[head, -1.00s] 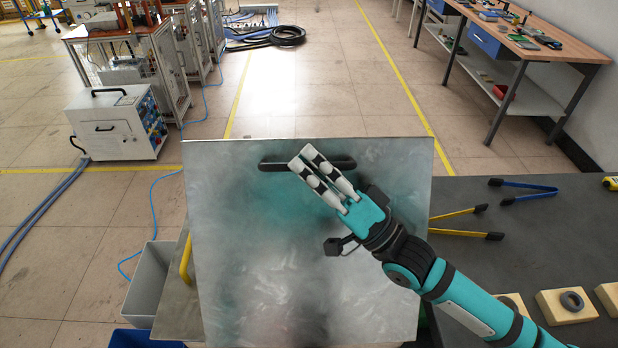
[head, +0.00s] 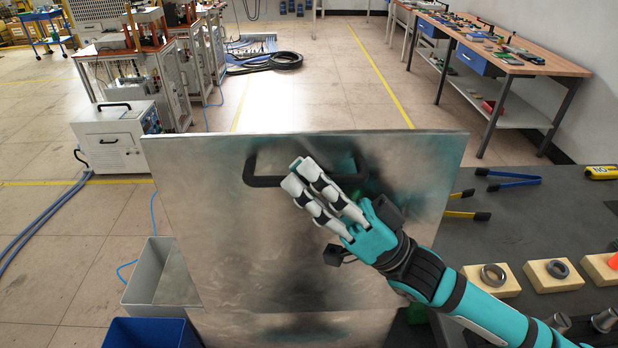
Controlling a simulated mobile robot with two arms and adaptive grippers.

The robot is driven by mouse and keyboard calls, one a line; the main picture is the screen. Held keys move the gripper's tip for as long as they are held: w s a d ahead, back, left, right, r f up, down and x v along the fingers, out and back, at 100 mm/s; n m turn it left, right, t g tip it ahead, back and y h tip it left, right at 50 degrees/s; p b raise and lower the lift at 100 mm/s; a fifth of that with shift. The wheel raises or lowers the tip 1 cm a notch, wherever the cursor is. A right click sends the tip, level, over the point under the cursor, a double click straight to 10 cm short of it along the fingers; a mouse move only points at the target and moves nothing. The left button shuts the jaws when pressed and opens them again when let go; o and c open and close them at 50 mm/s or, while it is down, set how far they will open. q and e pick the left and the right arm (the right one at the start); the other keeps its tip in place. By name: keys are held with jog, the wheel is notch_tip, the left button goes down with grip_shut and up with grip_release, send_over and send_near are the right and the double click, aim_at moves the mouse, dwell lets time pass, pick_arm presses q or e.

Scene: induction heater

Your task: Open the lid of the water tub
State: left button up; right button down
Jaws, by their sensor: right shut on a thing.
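The water tub's lid (head: 220,230) is a large brushed-metal panel in the middle of the head view. It stands tilted up steeply, its broad face with the black handle (head: 250,170) turned towards me. My right gripper (head: 300,180) comes in from the lower right and is shut on the handle near its middle. The tub's inside cannot be made out behind the lid. My left gripper is not in the view.
A dark table at the right bears blue tongs (head: 515,181), yellow tongs (head: 465,215) and wooden blocks with metal rings (head: 552,275). A grey bin (head: 150,280) and a blue bin (head: 150,332) stand at the lower left.

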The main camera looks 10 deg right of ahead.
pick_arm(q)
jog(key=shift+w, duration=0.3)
pick_arm(e)
jog(key=shift+f, duration=0.15)
jog(key=c, duration=1.3)
grip_release()
jog(key=shift+w, duration=0.1)
jog(key=shift+c, duration=0.2)
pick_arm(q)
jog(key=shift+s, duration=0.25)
pick_arm(e)
jog(key=v, duration=1.2)
